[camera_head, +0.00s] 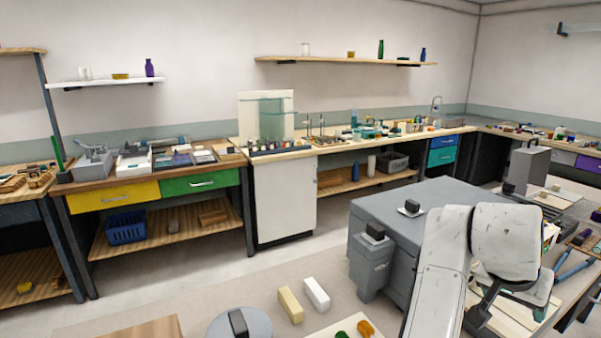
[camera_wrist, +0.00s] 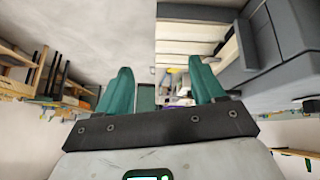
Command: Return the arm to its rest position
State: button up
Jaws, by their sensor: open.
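My gripper (camera_wrist: 160,75) shows in the wrist view as two green fingers standing apart on a dark bar. Its jaws are open, and I see nothing held between them. In the head view the white links of my arm (camera_head: 505,245) are folded at the lower right, in front of a grey cabinet.
A large grey cabinet (camera_head: 400,215) stands just left of and behind my arm. A cluttered table (camera_head: 575,285) is at the right. Workbenches, one with a yellow drawer (camera_head: 113,197), line the far wall. Floor left of the cabinet is mostly clear.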

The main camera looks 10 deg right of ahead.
jog(key=s+a+f+n+y, duration=0.1)
jog(key=s+f+n, duration=0.2)
jog(key=s+f, duration=0.45)
jog(key=s+a+f+n+y, duration=0.1)
jog(key=s+f+n, duration=0.3)
jog(key=f, duration=0.7)
jog(key=s+a+f+n+y, duration=0.2)
jog(key=s+a+f, duration=0.3)
jog(key=s, duration=0.3)
jog(key=s+a+f+n+g+y, duration=0.1)
jog(key=s+a+f+n+y, duration=0.1)
jog(key=s+a+f, duration=0.4)
jog(key=s+a, duration=0.1)
jog(key=s, duration=0.1)
jog(key=shift+s, duration=0.35)
dwell(0.8)
